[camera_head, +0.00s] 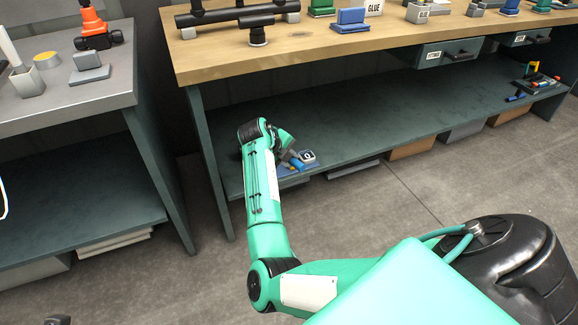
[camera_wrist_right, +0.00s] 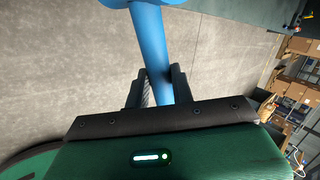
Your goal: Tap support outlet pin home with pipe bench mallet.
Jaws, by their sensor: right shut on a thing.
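My right gripper (camera_head: 291,156) is low at the front edge of the wooden bench's lower shelf. In the right wrist view its two dark fingers (camera_wrist_right: 161,88) are shut on a blue handle (camera_wrist_right: 157,45), which widens into a blue end at the top edge. I take this for the mallet, though its full shape is cut off. In the head view a bit of blue (camera_head: 298,163) shows by the fingers, mostly hidden by my arm. I cannot make out the support outlet pin. My left gripper is not clearly in view.
Dark pipework (camera_head: 240,14) lies on the wooden benchtop (camera_head: 300,45), with blue and green blocks to its right. The lower shelf (camera_head: 400,125) is largely clear, with tools at its far right. A grey-topped bench (camera_head: 75,110) stands left. The floor between is open.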

